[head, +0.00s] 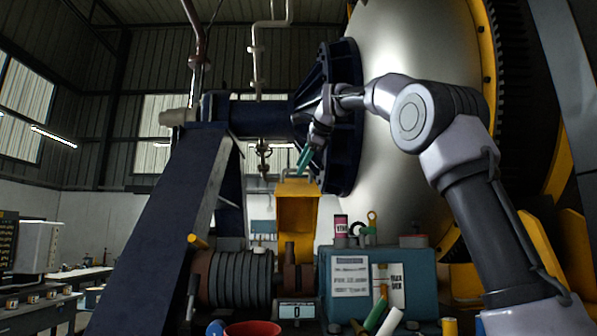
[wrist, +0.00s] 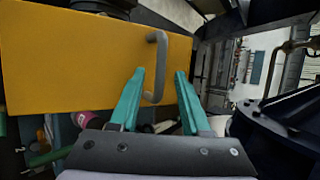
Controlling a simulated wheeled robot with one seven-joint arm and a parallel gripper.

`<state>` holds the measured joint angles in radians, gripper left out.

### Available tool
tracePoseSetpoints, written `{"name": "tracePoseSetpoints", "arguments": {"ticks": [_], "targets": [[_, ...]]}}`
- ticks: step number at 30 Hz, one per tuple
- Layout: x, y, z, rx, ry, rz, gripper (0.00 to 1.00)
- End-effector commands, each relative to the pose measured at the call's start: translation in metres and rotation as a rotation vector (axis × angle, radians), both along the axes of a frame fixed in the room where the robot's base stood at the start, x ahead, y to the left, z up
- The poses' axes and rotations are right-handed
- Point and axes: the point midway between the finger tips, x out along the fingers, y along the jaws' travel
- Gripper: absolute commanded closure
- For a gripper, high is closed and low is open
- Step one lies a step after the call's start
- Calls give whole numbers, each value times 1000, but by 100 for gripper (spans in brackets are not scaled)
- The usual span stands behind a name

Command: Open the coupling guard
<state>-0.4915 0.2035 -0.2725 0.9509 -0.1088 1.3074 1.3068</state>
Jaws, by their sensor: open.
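The coupling guard is a yellow cover (head: 297,215) below the dark shaft, left of centre in the head view. In the wrist view it is a broad yellow panel (wrist: 70,60) with a grey bar handle (wrist: 161,65) near its right edge. My gripper (head: 304,160) has teal fingers and hangs just above the guard's top. In the wrist view my gripper (wrist: 159,74) is open, with the handle showing between the two fingertips. I see no clear contact, and the depth between fingers and handle is hard to judge.
A dark flanged hub (head: 342,115) and the big steel drum (head: 415,45) stand close on the right. A sloped dark blue frame (head: 165,225) rises on the left. A blue-grey box (head: 345,285) with bottles and tools sits in front, beside a red bowl (head: 252,328).

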Motion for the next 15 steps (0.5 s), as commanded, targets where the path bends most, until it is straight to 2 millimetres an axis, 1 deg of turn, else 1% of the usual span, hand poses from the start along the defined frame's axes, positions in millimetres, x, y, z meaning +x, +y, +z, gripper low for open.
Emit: {"name": "tracePoseSetpoints", "arguments": {"ticks": [1,7,10,15], "targets": [[-8,-5,9,2,-5,-1,53],[-35,-18,32,1,-2,-1,53],[-45,-23,40,1,-2,0,53],[-52,-27,46,0,-1,-1,53]]}}
